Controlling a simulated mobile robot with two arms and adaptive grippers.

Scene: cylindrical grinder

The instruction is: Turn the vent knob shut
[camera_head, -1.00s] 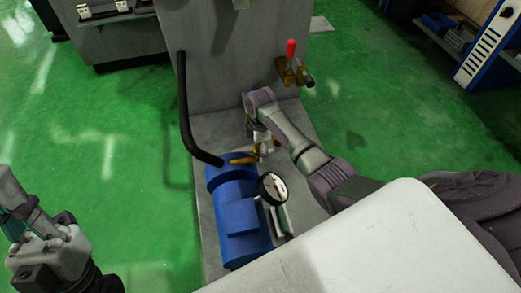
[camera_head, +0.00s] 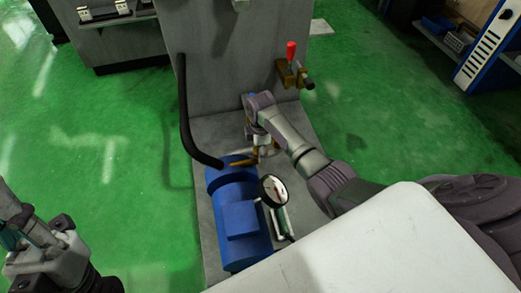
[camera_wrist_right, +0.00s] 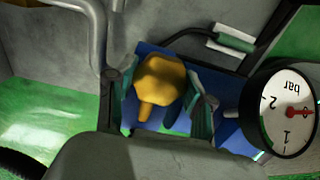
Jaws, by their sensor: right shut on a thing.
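The vent knob is a yellow, rounded piece with a short lug (camera_wrist_right: 160,85), in the middle of the right wrist view. My right gripper (camera_wrist_right: 163,108) has a finger on each side of it and is shut on it. In the head view the right gripper (camera_head: 262,146) reaches down over brass-coloured fittings (camera_head: 240,162) at the top of the blue motor-like unit (camera_head: 232,184); the gripper largely hides the knob there. My left gripper (camera_head: 18,232) is at the lower left, partly cut off by the picture edge, away from the unit; its opening is unclear.
A round pressure gauge (camera_head: 273,191) marked bar stands close by the right gripper and also shows in the wrist view (camera_wrist_right: 285,110). A black hose (camera_head: 186,115) curves down at the left. A red-handled lever (camera_head: 291,52) is on the grey panel's right. Green floor is open on both sides.

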